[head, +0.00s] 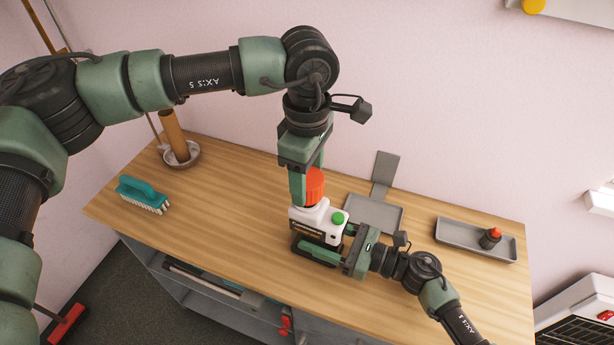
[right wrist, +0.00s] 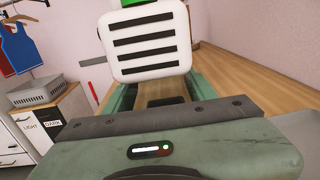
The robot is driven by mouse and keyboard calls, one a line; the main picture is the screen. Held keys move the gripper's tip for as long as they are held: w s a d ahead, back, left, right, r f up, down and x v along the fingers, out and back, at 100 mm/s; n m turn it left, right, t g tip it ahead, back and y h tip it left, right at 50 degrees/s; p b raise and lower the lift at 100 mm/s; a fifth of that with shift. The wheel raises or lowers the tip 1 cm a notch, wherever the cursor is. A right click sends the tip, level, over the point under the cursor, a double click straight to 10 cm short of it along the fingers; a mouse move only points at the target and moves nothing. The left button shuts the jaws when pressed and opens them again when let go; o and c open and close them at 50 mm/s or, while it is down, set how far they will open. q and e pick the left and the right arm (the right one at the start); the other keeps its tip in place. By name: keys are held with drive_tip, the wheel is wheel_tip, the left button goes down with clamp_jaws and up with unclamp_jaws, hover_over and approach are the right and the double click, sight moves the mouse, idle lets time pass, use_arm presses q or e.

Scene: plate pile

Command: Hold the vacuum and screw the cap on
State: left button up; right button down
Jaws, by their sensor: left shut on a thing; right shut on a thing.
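The vacuum (head: 322,222), a small white and black body with a green button, stands upright on the wooden table. My right gripper (head: 327,248) is shut on its lower body from the right. In the right wrist view the vacuum's white slotted face (right wrist: 150,45) is close in front of the palm. The red cap (head: 315,185) is at the vacuum's top. My left gripper (head: 307,185) points down from above and is shut on the cap. Its fingers partly hide the cap, and I cannot tell how far the cap is seated.
A grey dustpan (head: 375,212) lies right behind the vacuum. A grey tray (head: 460,240) at the right holds a small black, red-topped item (head: 490,237). A teal brush (head: 143,194) and a bowl with a brown roll (head: 180,155) are at the left. The table between is clear.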

sight(315, 226)
use_arm(q)
drive_tip(key=shift+f, duration=0.8)
drive_tip(key=shift+f, duration=0.55)
drive_tip(key=m, duration=0.8)
drive_tip(key=shift+m, duration=0.4)
drive_tip(key=m, duration=0.6)
drive_tip(key=shift+m, duration=0.3)
drive_tip(key=m, duration=0.6)
drive_tip(key=shift+m, duration=0.3)
drive_tip(key=m, duration=0.5)
